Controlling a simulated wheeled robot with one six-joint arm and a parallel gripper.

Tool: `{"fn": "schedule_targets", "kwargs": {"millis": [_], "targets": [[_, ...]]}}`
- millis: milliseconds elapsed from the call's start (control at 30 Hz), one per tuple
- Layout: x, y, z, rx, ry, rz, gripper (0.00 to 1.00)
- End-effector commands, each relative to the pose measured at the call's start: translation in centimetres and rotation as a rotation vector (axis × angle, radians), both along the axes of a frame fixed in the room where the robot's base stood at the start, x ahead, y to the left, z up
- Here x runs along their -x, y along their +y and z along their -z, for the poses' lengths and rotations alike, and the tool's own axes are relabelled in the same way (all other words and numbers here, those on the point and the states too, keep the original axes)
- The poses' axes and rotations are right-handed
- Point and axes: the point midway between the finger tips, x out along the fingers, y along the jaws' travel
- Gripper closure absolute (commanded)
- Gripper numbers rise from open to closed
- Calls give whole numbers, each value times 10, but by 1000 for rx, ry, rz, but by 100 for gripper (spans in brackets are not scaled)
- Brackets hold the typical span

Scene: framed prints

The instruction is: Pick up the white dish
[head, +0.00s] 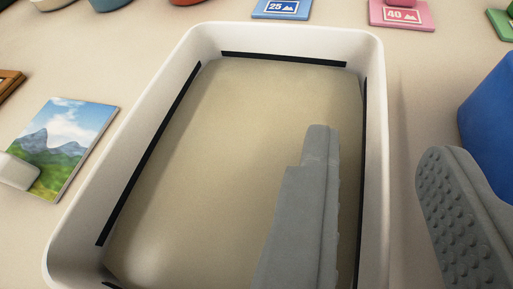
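The white dish (374,75) is a deep rectangular tray with rounded corners, and it fills the middle of the head view. Black strips run along its inner walls, and its beige floor is bare. Its near end is cut off by the bottom of the view. My gripper (378,143) is open, with two grey fingers apart at the dish's right side. The left finger appears over the inside of the dish, and the right finger is outside the right wall. The wall lies between them. I cannot tell whether either finger touches the dish.
A mountain landscape print (66,140) lies left of the dish, with a white rounded object (16,172) at its edge. A blue object (492,125) stands close by the right finger. Blue "25" (282,8) and pink "40" (402,14) cards lie beyond the dish.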

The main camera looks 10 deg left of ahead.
Motion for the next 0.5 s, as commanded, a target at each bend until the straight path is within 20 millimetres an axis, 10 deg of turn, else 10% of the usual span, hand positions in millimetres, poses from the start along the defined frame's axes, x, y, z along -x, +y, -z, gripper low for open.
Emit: {"fn": "schedule_targets", "kwargs": {"millis": [167,300,500], "targets": [[0,0,0,0,0,0,72],[0,0,0,0,0,0,99],[0,0,-1,0,-1,0,100]]}}
